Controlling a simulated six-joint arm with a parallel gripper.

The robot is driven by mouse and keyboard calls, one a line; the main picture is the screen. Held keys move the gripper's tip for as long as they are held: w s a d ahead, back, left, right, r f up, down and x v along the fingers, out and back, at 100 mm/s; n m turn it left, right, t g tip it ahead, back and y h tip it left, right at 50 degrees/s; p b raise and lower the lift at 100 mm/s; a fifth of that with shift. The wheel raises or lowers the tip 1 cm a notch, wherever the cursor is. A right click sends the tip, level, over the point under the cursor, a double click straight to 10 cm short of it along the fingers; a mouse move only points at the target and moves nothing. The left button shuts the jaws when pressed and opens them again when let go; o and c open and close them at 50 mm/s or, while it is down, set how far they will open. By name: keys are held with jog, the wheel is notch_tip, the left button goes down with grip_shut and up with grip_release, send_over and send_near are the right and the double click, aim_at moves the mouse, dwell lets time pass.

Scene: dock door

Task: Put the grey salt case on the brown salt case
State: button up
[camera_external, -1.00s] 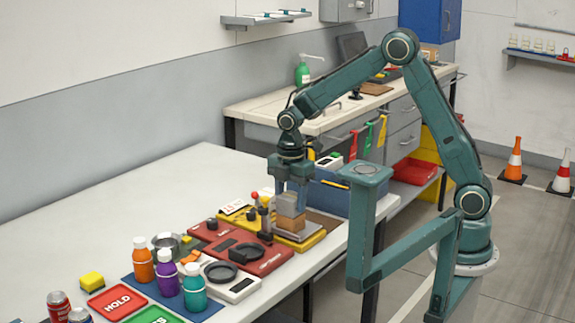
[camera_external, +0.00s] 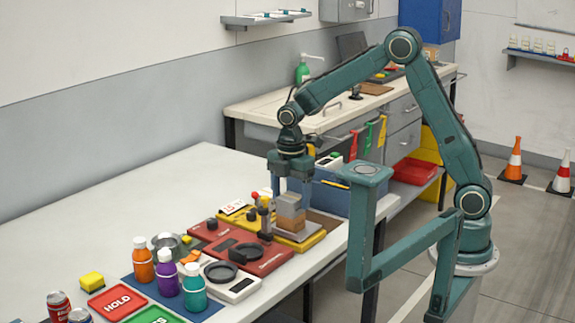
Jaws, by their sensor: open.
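The grey salt case (camera_external: 290,202) sits on top of the brown salt case (camera_external: 291,222), and the two look stacked. The brown case rests on a grey plate (camera_external: 301,236) on the yellow stand. My gripper (camera_external: 292,187) is above the grey case and pointing down, its fingers open around or just above the case's upper part. I cannot tell whether a finger touches it.
Red devices (camera_external: 246,250) with dark round parts lie left of the stack. Bottles (camera_external: 167,272) stand on a blue mat further left. A blue bin (camera_external: 332,192) is close behind on the right. The table's back left is clear.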

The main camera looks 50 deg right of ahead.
aim_at(295, 197)
notch_tip(295, 197, up, 11)
dwell(0.5)
dwell(0.5)
jog(key=s+d+r+m+t, duration=0.1)
jog(key=s+d+r+m, duration=0.25)
jog(key=s+m, duration=0.2)
jog(key=s+d+r+m+t, duration=0.2)
jog(key=s+d+r+m, duration=0.15)
jog(key=s, duration=0.35)
jog(key=s+d+f+m+t, duration=0.1)
jog(key=s+d+m, duration=0.1)
jog(key=s+m, duration=0.2)
jog(key=s+d+f+m+t, duration=0.1)
jog(key=s+d+f+m, duration=0.1)
jog(key=s+m, duration=0.3)
jog(key=s, duration=0.3)
jog(key=shift+d+t, duration=0.15)
jog(key=shift+t, duration=0.15)
